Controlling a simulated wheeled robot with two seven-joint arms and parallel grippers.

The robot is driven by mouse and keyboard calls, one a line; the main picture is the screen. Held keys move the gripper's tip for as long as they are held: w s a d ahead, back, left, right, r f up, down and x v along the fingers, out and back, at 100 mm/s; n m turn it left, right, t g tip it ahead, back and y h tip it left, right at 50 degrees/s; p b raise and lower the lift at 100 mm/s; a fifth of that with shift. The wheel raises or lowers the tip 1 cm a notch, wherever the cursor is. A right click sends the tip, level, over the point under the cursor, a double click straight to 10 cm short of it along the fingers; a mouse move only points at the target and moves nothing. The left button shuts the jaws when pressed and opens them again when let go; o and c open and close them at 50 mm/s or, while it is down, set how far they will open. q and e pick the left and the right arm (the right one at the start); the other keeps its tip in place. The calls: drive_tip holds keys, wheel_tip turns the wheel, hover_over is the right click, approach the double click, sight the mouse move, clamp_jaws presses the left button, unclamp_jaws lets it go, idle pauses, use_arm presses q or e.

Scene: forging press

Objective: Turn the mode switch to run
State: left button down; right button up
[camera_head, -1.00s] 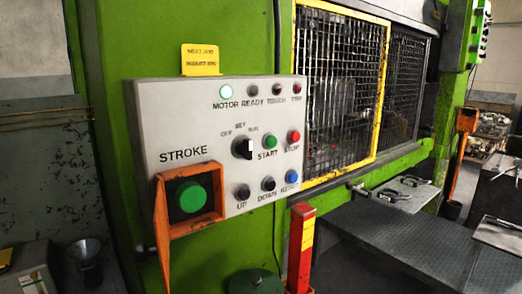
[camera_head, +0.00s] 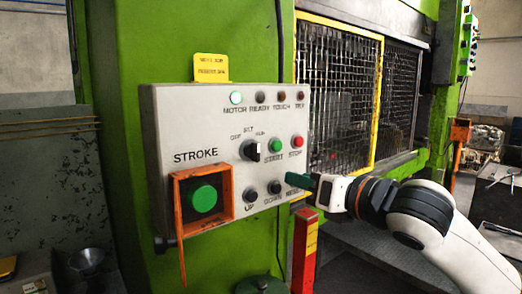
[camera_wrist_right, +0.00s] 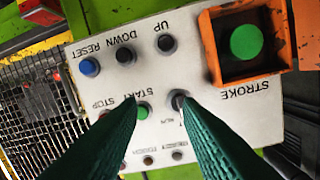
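The mode switch (camera_head: 250,150) is a black knob on the grey control panel, below the labels OFF, SET and RUN. Its grip looks roughly upright, but I cannot tell exactly which label it points at. In the right wrist view the knob (camera_wrist_right: 179,101) appears close to one fingertip; contact cannot be told. My right gripper (camera_head: 292,179) has dark green fingers and is in front of the panel's lower right, overlapping the RESET area. In the right wrist view its fingers (camera_wrist_right: 160,108) are apart with nothing held between them. My left gripper is out of view.
The green START button (camera_head: 275,146) and red STOP button (camera_head: 297,142) sit right of the switch. The UP (camera_head: 250,195) and DOWN (camera_head: 274,188) buttons are below. An orange guard (camera_head: 178,215) surrounds the green STROKE button (camera_head: 203,198). A red post (camera_head: 303,250) stands below the panel.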

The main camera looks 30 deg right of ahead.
wheel_tip(320, 180, up, 4)
drive_tip(key=s+a+n, duration=0.2)
drive_tip(key=n, duration=0.1)
drive_tip(key=y+p, duration=0.1)
drive_tip(key=p, duration=0.6)
approach(259, 148)
drive_tip(key=w, duration=0.2)
drive_tip(key=shift+t, duration=0.4)
drive_tip(key=w+p, duration=0.1)
drive_tip(key=w, duration=0.1)
drive_tip(key=w+p, duration=0.2)
drive_tip(key=w, duration=0.1)
drive_tip(key=shift+w+a+f+p, duration=0.1)
drive_tip(key=shift+w+a+p, duration=0.25)
drive_tip(key=shift+p, duration=0.05)
drive_tip(key=shift+w+a+f, duration=0.1)
drive_tip(key=shift+w+f, duration=0.1)
drive_tip(key=shift+w, duration=0.5)
drive_tip(key=c, duration=0.6)
